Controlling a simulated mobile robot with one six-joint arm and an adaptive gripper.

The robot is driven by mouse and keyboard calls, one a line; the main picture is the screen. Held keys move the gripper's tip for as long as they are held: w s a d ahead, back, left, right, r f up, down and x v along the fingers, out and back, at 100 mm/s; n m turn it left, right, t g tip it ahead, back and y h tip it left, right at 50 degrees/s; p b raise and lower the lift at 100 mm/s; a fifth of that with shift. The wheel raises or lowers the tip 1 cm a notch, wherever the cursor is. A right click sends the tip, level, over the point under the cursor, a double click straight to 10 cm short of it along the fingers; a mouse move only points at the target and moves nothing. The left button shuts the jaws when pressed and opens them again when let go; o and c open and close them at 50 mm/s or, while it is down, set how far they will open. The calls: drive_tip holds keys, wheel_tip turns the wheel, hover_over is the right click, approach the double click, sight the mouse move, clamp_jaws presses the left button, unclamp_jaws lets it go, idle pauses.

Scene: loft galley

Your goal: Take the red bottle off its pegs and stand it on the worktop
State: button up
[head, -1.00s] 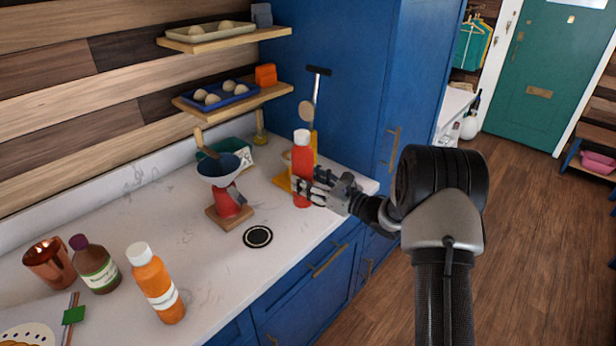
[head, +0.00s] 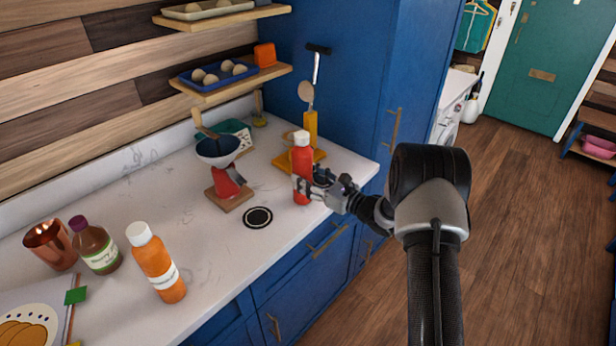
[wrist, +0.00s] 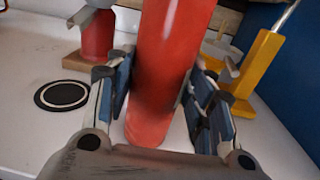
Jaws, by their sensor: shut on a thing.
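The red bottle (head: 302,161), with a white cap, is upright in the head view near the worktop's right end. My gripper (head: 308,189) is shut on its lower part from the right. In the wrist view the red bottle (wrist: 165,75) stands between both fingers (wrist: 160,100), leaning slightly in the picture. The bottle is in front of the yellow stand (head: 311,127) and clear of its post. Grey pegs show on the yellow stand (wrist: 258,62) in the wrist view. The bottle's base is over the white worktop (head: 200,245); I cannot tell whether it touches.
A black ringed disc (head: 257,217) lies on the worktop left of the bottle. A red scale with a dark bowl (head: 222,165) stands behind it. An orange bottle (head: 156,265), a brown bottle (head: 95,247) and a copper mug (head: 49,245) stand at the left. A blue cabinet (head: 350,80) rises behind.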

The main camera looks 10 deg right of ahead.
drive_tip(key=shift+r, duration=0.1)
drive_tip(key=o, duration=1.5)
drive_tip(key=shift+s+d, duration=0.1)
